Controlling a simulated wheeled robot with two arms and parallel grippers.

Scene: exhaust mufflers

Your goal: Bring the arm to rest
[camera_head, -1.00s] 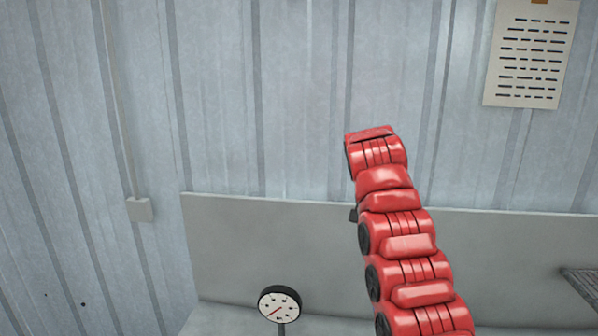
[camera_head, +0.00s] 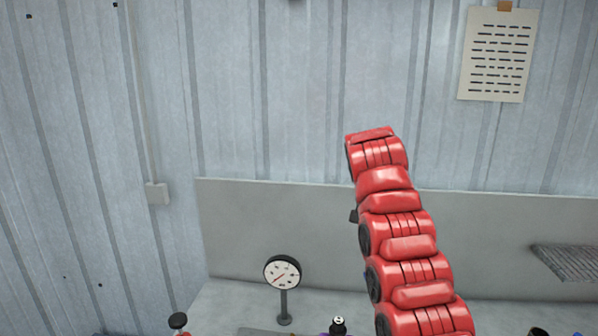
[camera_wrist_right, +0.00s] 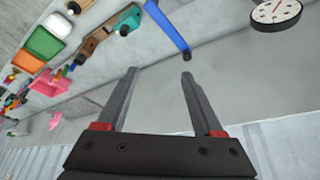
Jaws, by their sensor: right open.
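My right arm (camera_head: 405,235), red and jointed, rises from the lower right of the head view and stands in front of the back wall. Its gripper is not clearly visible there. In the right wrist view my right gripper (camera_wrist_right: 158,75) is open, its two dark fingers apart with nothing between them. The fingers are over the grey bench surface, and a blue bar-like thing (camera_wrist_right: 168,25) lies beyond their tips. My left gripper is in neither view. I make out no muffler in these frames.
A round dial gauge (camera_head: 282,272) stands on the bench, left of my arm. A grey ledge (camera_head: 568,262) is at the right. A paper sheet (camera_head: 497,55) hangs on the wall. The wrist view shows a green container (camera_wrist_right: 42,45), a brown-and-teal tool (camera_wrist_right: 108,32) and pink pieces (camera_wrist_right: 48,84).

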